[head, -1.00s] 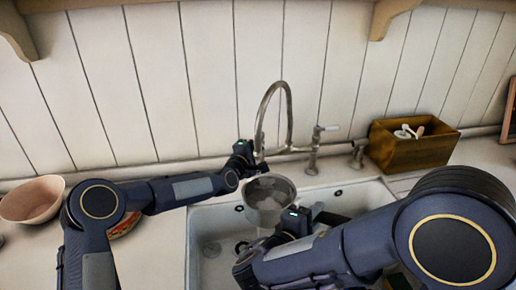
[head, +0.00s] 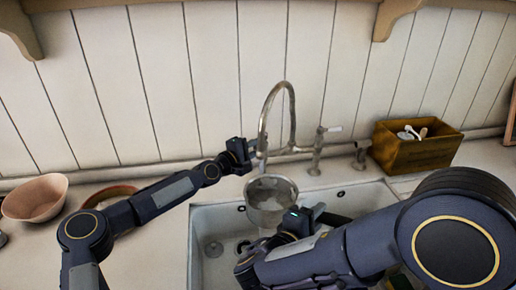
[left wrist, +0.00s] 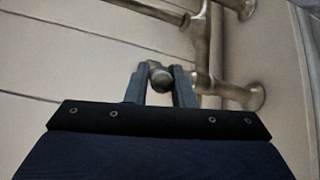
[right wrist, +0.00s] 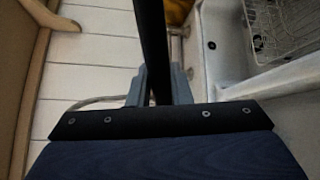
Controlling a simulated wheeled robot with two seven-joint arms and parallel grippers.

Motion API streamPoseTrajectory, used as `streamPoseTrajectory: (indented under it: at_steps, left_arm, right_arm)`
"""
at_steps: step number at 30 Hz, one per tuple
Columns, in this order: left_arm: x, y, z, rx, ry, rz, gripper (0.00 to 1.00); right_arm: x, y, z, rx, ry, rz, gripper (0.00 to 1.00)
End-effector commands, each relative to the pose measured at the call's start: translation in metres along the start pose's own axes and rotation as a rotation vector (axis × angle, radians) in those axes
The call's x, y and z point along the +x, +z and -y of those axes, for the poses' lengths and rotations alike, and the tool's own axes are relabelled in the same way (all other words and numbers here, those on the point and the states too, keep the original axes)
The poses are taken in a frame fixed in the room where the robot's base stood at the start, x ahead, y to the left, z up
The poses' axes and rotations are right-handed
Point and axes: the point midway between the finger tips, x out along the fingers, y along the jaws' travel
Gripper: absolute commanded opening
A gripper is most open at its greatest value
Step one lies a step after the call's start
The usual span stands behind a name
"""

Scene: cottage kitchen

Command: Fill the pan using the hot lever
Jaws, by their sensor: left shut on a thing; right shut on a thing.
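The grey pan (head: 268,213) is held over the white sink, beneath the metal tap (head: 266,115). My right gripper (head: 302,222) is shut on its dark handle, which shows between the fingers in the right wrist view (right wrist: 152,50). My left gripper (head: 250,152) is at the left side of the tap. In the left wrist view its fingers are shut on a round metal lever end (left wrist: 160,78), the tap's left lever. The right lever (head: 331,129) has a white tip and stands free. I cannot tell whether water is running.
The sink (head: 205,225) lies below the pan. A wooden box (head: 415,152) with white items stands right of the tap. A pinkish bowl (head: 36,200) and a shallow dish (head: 112,193) sit on the left counter. A wire rack (right wrist: 285,25) shows in the right wrist view.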

Motion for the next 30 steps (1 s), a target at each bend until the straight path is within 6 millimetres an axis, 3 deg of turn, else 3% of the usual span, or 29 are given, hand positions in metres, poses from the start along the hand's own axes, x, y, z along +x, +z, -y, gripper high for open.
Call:
streamPoseTrajectory:
  at_steps: [18, 30]
  left_arm:
    - [-0.004, -0.029, -0.003, 0.015, -0.091, 0.333, 0.0]
    - [-0.007, -0.033, -0.005, 0.025, -0.099, 0.404, 0.0]
  right_arm:
    - [0.0, 0.0, -0.002, 0.006, 0.003, 0.0, 0.0]
    - [0.0, 0.0, -0.002, 0.006, 0.003, 0.0, 0.0]
